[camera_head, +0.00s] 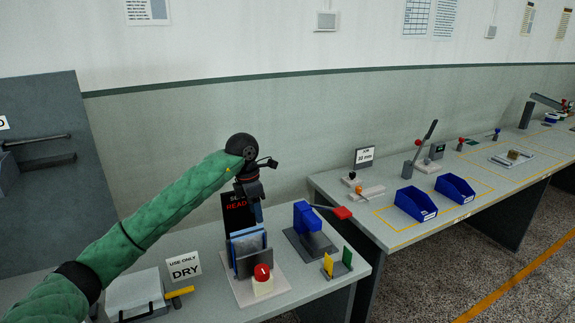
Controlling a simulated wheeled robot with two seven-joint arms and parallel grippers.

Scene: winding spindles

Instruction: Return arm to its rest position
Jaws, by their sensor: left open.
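My left arm, in a green quilted sleeve, reaches in from the lower left of the head view. Its dark gripper (257,212) points down above a small stand (249,256) with blue and grey upright plates, in front of a black sign with red letters. The gripper is open, and I see nothing held in it. Whether its fingertips touch the stand's plates I cannot tell. My right arm and gripper are not in view.
A red button (262,272) stands at the stand's front. A blue device with a red-ended lever (311,222) is to the right. Yellow and green flags (338,264) stand near the front edge. A case (137,294) and a "DRY" sign (184,267) are at left. Blue bins (415,203) sit on the farther bench.

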